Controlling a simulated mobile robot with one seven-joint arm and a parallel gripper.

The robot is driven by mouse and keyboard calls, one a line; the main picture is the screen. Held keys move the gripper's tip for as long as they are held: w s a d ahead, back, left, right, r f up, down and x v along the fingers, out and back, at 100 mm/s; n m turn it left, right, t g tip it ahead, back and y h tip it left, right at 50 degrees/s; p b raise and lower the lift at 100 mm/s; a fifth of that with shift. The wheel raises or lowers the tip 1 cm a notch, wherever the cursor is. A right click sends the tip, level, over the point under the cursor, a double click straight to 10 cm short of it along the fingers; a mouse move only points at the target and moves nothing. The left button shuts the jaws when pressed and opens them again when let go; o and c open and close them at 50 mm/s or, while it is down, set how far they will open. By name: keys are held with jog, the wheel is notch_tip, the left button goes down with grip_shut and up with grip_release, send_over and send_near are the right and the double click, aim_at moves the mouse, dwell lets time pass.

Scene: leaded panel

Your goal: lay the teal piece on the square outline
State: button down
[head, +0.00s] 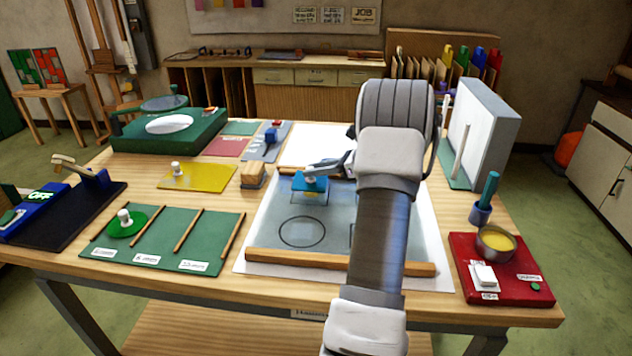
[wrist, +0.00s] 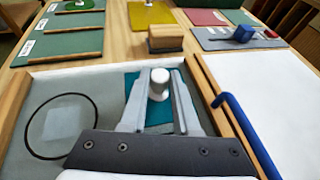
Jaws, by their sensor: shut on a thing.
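The teal piece (head: 299,186) is a flat square with a white knob, over the grey sheet (head: 270,215). My gripper (head: 316,172) is shut on its knob. In the wrist view the fingers (wrist: 159,88) close around the white knob, and the teal piece (wrist: 131,84) shows beneath them. In the head view a dark square outline (head: 310,205) shows just below the piece's front edge; the rest is hidden under the piece. I cannot tell whether the piece touches the sheet. A circle outline (head: 302,232) lies nearer the front. Another outline is partly hidden by my arm.
A wooden bar (head: 300,262) edges the sheet's front. A wooden block (head: 252,176) and yellow piece (head: 197,177) lie to the left. A red tray (head: 510,290) with a yellow-filled pot is at the right. A blue hooked rod (wrist: 235,110) is close right of the gripper.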

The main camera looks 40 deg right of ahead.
aim_at(314, 181)
jog(key=shift+f, duration=1.65)
jog(key=shift+f, duration=0.1)
jog(key=shift+f+b, duration=0.15)
jog(key=shift+b, duration=0.15)
jog(key=c, duration=0.6)
grip_release()
jog(key=shift+c, duration=0.2)
jog(key=shift+s+d+r, duration=0.1)
jog(key=shift+s+r, duration=0.05)
jog(key=shift+r, duration=0.15)
jog(key=p+v, duration=0.1)
jog(key=v, duration=1)
jog(key=shift+s+d, duration=0.1)
jog(key=shift+s, duration=0.3)
